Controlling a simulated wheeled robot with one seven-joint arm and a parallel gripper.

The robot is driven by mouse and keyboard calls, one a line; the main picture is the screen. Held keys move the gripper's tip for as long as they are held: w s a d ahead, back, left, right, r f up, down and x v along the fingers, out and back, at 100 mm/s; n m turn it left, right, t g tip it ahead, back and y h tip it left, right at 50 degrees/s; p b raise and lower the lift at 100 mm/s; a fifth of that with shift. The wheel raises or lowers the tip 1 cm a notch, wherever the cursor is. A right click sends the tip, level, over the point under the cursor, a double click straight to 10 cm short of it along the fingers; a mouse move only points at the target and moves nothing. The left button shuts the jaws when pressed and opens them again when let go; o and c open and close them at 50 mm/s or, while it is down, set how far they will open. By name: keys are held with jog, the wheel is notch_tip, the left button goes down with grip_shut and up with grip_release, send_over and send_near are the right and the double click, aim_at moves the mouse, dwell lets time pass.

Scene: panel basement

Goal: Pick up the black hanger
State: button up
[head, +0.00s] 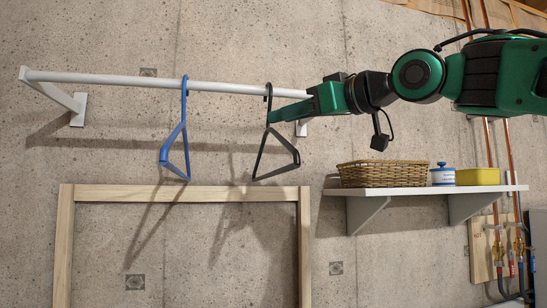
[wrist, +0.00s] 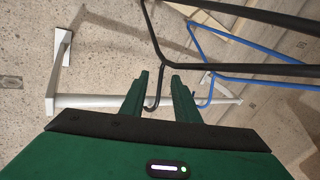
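The black hanger (head: 276,172) hangs by its hook from the white wall rail (head: 140,80), near the rail's right end. My gripper (head: 271,117) reaches in from the right, its fingertips at the hanger's neck just below the rail. In the wrist view, the black hanger (wrist: 240,69) extends beyond the fingertips, and its neck and hook pass between the two green fingers of my gripper (wrist: 159,76). The fingers stand apart, with a gap on both sides of the thin neck. The hanger still hangs on the rail.
A blue hanger (head: 184,125) hangs on the rail to the left, with clear space between. Below right, a white shelf (head: 410,190) holds a wicker basket (head: 383,174), a blue-and-white jar (head: 443,176) and a yellow box (head: 478,177). A wooden frame (head: 180,193) stands below the hangers.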

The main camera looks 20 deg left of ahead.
aim_at(268, 129)
jog(key=shift+x, duration=3.05)
